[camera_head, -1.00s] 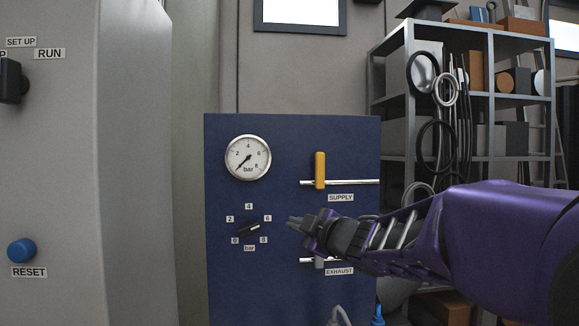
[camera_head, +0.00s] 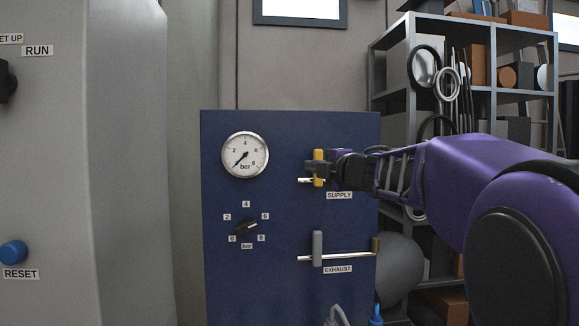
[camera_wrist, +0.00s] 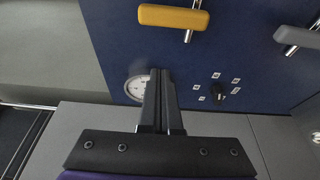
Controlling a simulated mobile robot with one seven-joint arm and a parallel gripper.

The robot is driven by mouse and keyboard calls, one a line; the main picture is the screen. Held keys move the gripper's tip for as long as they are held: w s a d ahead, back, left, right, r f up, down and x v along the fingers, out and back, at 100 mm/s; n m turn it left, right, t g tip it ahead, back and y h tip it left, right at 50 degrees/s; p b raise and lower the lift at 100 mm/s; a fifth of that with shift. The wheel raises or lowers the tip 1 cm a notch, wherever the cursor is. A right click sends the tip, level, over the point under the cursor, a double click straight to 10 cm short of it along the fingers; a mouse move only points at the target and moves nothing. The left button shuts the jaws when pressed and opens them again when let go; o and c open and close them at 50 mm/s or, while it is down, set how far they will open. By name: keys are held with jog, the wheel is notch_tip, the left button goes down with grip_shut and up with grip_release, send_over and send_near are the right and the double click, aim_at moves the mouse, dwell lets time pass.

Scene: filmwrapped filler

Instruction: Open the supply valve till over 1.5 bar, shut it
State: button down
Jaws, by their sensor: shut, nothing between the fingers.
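The supply valve has a yellow handle (camera_head: 319,155) on a horizontal pipe, above the SUPPLY label (camera_head: 339,195) on the blue panel. The handle stands upright, across its pipe. It also shows in the wrist view (camera_wrist: 173,17). My gripper (camera_head: 309,168) is shut and empty. It overlaps the middle of the handle in the head view, but in the wrist view its tips (camera_wrist: 159,72) appear apart from it; contact cannot be told. The round gauge (camera_head: 245,155) has its needle at lower left, near zero. The fingers partly hide the gauge (camera_wrist: 135,88) in the wrist view.
Below is the grey exhaust handle (camera_head: 317,248), upright on its pipe. A black dial (camera_head: 246,227) with bar numbers sits under the gauge. A grey cabinet with a blue RESET button (camera_head: 13,253) stands left. A shelf (camera_head: 470,30) with hanging cables stands behind my arm.

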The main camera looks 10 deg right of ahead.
jog(key=w+d, duration=0.1)
jog(key=w, duration=0.6)
jog(key=shift+w+d+p, duration=0.2)
jog(key=shift+w+p, duration=0.05)
jog(key=shift+p, duration=0.2)
